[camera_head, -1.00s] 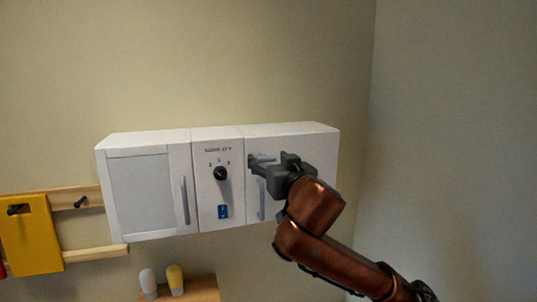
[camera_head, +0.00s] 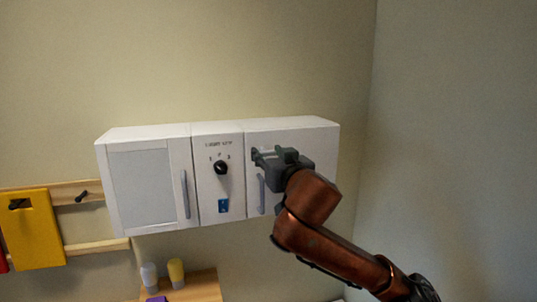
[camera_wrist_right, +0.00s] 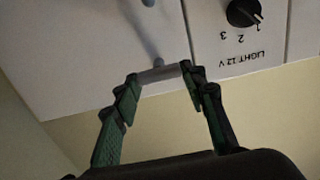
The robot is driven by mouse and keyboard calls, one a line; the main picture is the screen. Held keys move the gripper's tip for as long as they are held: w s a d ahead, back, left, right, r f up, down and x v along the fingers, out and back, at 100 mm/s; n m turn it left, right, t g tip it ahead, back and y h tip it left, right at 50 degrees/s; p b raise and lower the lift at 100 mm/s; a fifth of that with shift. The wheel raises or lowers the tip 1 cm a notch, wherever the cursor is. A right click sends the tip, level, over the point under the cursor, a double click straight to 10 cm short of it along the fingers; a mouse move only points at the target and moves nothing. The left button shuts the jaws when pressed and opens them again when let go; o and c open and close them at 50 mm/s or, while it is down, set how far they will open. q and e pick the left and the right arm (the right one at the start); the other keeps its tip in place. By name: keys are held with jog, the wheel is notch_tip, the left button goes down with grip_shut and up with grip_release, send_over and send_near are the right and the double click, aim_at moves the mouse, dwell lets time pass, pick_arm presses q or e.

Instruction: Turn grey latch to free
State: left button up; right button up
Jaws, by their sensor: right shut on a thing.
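The grey latch (camera_wrist_right: 160,74) is a short grey bar on the right-hand door of the white wall cabinet. In the right wrist view it lies between the two green fingertips of my right gripper (camera_wrist_right: 158,76), which is shut on it. In the head view my right gripper (camera_head: 266,158) reaches the upper left of that door from the right and hides most of the latch. My left gripper is not in view.
The white cabinet (camera_head: 290,127) has a left door with a grey handle (camera_head: 184,194), a black knob (camera_head: 221,168) and a blue switch (camera_head: 223,206). A yellow board (camera_head: 35,235) hangs at left. Two bottles (camera_head: 176,273) stand on a wooden shelf below. The right wall is bare.

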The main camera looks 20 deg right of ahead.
jog(key=shift+n, duration=0.3)
jog(key=n, duration=0.3)
jog(key=shift+n, duration=0.3)
jog(key=n+p, duration=0.1)
jog(key=n, duration=0.3)
jog(key=shift+a, duration=0.15)
jog(key=n+p, duration=0.1)
jog(key=n, duration=0.4)
jog(key=shift+f, duration=0.1)
jog(key=n+p, duration=0.1)
jog(key=n, duration=0.3)
jog(key=shift+a+f+n+p, duration=0.1)
jog(key=shift+f+n+p, duration=0.05)
jog(key=shift+n+p, duration=0.15)
jog(key=shift+f, duration=0.1)
jog(key=o, duration=1.2)
jog(key=shift+c, duration=0.2)
